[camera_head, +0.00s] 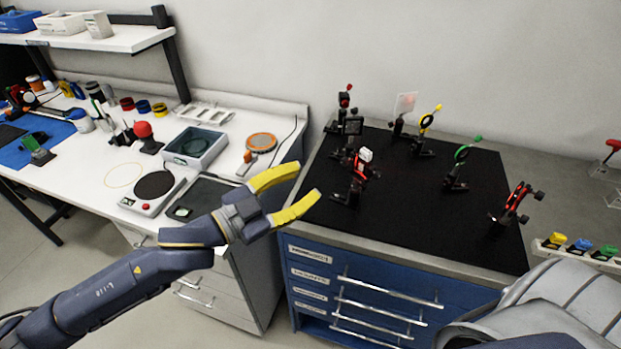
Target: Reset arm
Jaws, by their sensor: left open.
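My left gripper (307,190) has two yellow fingers, spread apart with nothing between them. It hangs in front of the gap between the white bench and the blue cabinet, close to the left edge of the black mat (400,230) in the picture. My left arm comes in from the lower left. Grey parts of my right arm show at the lower right corner; the right gripper is not in view.
The blue drawer cabinet (380,280) has protruding handles. The white bench (75,178) holds a stirrer plate (153,187) and a grey tray (195,146).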

